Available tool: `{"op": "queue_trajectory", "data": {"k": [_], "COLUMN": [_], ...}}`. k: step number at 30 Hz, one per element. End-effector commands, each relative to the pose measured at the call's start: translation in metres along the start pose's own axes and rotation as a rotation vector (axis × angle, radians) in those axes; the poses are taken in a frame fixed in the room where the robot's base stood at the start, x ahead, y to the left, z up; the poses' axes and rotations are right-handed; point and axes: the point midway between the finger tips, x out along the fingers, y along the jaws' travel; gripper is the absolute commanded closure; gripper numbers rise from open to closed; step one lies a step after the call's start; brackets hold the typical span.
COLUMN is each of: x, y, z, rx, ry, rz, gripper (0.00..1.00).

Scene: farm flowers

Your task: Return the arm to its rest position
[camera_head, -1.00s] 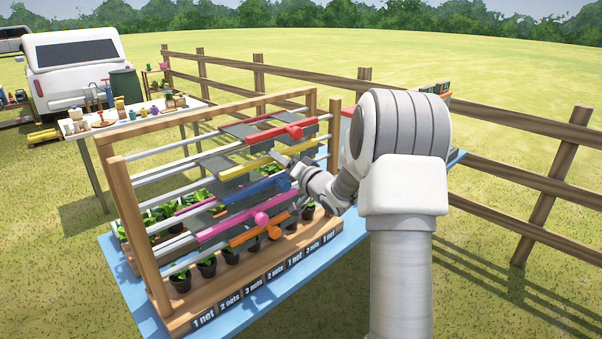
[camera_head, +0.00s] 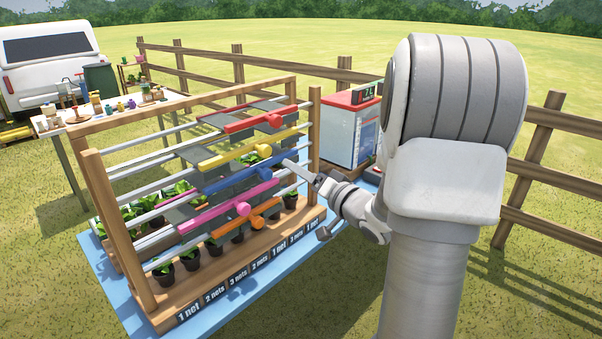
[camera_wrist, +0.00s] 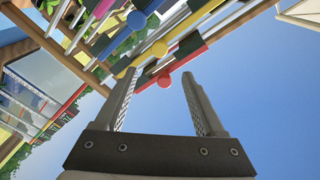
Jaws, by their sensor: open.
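My gripper (camera_head: 306,173) is at the front right of the wooden rack, in front of its right post. The rack (camera_head: 90,190) carries silver rails with coloured handled bars: red (camera_head: 250,122), yellow (camera_head: 232,155), blue (camera_head: 235,182), pink (camera_head: 215,214) and orange (camera_head: 240,222). In the wrist view the red knob (camera_wrist: 164,81) and yellow knob (camera_wrist: 158,49) lie beyond the fingertips, apart from them.
Potted plants stand along the rack's base, behind a label strip (camera_head: 250,273), on a blue table (camera_head: 215,315). A red-topped white box (camera_head: 345,135) stands behind the rack. A wooden fence (camera_head: 550,170) runs behind. A side table (camera_head: 70,135) and white vehicle (camera_head: 50,60) are at left.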

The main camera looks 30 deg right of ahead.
Motion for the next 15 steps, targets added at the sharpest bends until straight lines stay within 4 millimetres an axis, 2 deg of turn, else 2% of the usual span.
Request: {"op": "queue_trajectory", "data": {"k": [15], "x": [0.0037], "y": [-0.0029], "z": [-0.0018], "rx": [-0.024], "ry": [-0.002], "rz": [0.019], "gripper": [0.29]}}
